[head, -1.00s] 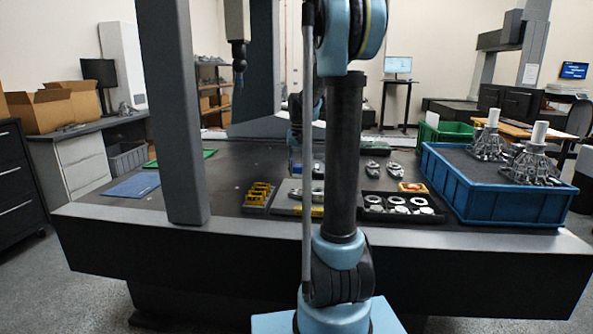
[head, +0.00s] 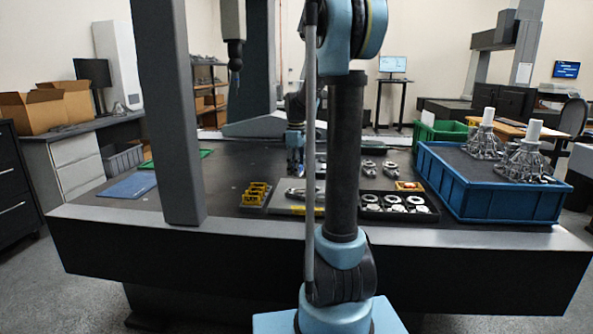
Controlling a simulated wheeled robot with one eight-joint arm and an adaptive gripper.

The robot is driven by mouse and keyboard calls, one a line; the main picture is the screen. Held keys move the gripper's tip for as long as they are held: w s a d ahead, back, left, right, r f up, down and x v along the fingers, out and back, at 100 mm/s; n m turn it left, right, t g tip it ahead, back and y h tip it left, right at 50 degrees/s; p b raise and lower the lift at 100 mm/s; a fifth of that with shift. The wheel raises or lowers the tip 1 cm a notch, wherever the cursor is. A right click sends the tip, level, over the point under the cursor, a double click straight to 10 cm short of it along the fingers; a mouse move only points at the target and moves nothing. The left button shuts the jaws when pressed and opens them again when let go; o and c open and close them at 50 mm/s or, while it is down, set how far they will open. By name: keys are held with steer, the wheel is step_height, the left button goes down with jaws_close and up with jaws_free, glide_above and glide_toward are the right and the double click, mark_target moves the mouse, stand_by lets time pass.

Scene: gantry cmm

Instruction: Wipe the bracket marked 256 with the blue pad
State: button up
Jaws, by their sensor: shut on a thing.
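My gripper (head: 295,168) points down over the far middle of the dark table, left of my own arm column. It is small and partly shaded in the head view. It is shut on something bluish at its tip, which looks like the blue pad. A grey bracket (head: 296,193) lies on a flat grey plate in front of the gripper. More grey brackets stand to the right of my column, one (head: 368,167) beside another (head: 390,169). Their marks are too small to read, so I cannot tell which is 256. My column hides part of the table.
Yellow parts (head: 256,191) sit left of the plate. A black tray (head: 398,216) with round parts and a large blue crate (head: 490,205) stand right. A grey gantry post (head: 172,120) rises at the front left.

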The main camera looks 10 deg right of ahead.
steer(key=shift+n, duration=0.6)
steer(key=shift+f, duration=0.15)
